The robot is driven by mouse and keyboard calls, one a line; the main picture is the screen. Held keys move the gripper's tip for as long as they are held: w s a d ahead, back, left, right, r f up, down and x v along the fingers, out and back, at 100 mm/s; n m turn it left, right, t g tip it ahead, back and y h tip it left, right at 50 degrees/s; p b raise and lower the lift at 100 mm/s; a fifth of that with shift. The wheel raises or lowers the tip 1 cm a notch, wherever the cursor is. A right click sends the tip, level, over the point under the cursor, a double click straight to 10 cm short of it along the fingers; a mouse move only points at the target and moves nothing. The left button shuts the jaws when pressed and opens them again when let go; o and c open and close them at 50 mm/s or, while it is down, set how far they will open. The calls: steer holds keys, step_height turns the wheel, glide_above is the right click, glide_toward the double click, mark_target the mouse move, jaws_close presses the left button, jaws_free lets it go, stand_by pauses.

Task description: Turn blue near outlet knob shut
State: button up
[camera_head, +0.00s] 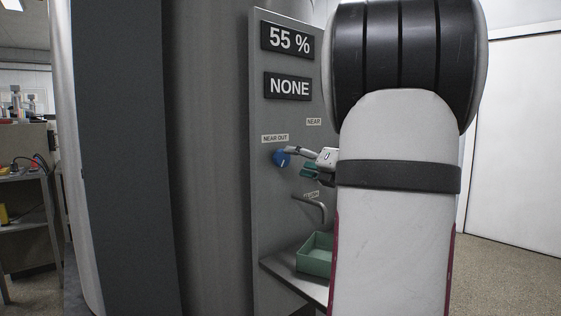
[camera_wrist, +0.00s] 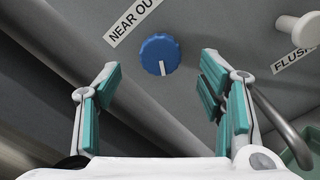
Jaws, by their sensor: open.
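The blue near outlet knob (camera_head: 282,158) sits on the grey panel under the "NEAR OUT" label (camera_head: 275,138). In the wrist view the knob (camera_wrist: 160,55) shows whole, with a white pointer mark running down toward its lower edge. My gripper (camera_wrist: 157,75) is open, its teal-padded fingers to the left and right of the knob in that view. No finger visibly touches the knob. In the head view my gripper (camera_head: 296,160) is close to the panel just right of the knob, and my arm hides part of it.
The panel bears displays reading "55 %" (camera_head: 288,40) and "NONE" (camera_head: 288,86). A white knob (camera_wrist: 297,28) by a "FLUSH" label, a bent metal pipe (camera_wrist: 272,115) and a green tray (camera_head: 315,262) on a shelf are to the right of and below the blue knob.

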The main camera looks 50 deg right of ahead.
mark_target(285, 157)
steer(key=x, duration=0.7)
steer(key=shift+b, duration=0.3)
steer(key=shift+c, duration=0.4)
steer(key=c, duration=1.1)
